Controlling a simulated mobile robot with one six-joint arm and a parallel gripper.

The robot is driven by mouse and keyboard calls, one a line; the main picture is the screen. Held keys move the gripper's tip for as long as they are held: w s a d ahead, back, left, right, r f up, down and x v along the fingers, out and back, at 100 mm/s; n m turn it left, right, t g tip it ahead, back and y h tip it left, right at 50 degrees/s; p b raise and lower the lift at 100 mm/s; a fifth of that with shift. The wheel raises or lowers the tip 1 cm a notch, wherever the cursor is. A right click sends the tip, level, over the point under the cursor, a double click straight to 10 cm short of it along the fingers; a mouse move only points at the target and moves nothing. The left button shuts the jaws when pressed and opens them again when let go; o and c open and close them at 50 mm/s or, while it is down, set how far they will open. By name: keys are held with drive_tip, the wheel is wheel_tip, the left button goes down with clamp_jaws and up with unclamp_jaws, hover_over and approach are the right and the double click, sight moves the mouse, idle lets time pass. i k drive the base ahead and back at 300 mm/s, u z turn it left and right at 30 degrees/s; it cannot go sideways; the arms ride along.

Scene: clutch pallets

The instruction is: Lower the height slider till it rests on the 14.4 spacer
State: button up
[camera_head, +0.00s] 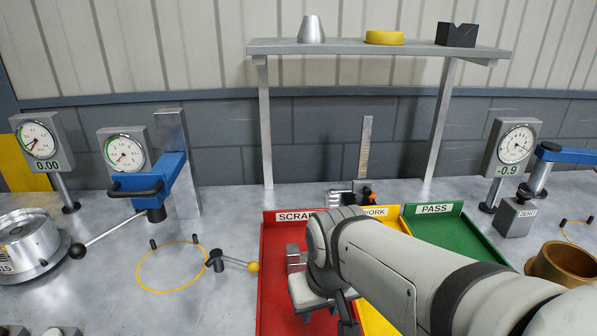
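A height gauge with an upright ruled metal column (365,146) stands behind the trays, below the shelf. Its slider (357,187), with a dark and orange knob, sits low on the column, and its lower part is partly hidden by my arm. No marking 14.4 is readable, so I cannot tell which piece is the spacer. A small grey metal block (296,258) lies in the red tray beside my wrist. My gripper (327,318) points down over the red tray, in front of the gauge and apart from the slider. Its fingertips are small and partly hidden, so their opening is unclear.
Red SCRAP (273,290), yellow (389,216) and green PASS (446,225) trays fill the middle. Dial stands (124,152) (512,149), a blue clamp (150,186), a lever (230,262) and a brass cup (563,264) stand around. A shelf (350,47) spans above.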

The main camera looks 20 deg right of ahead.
sight(364, 187)
drive_tip(key=u, duration=0.2)
drive_tip(key=k, duration=1.6)
drive_tip(key=z, duration=0.55)
drive_tip(key=i, duration=1.7)
drive_tip(key=z, duration=0.05)
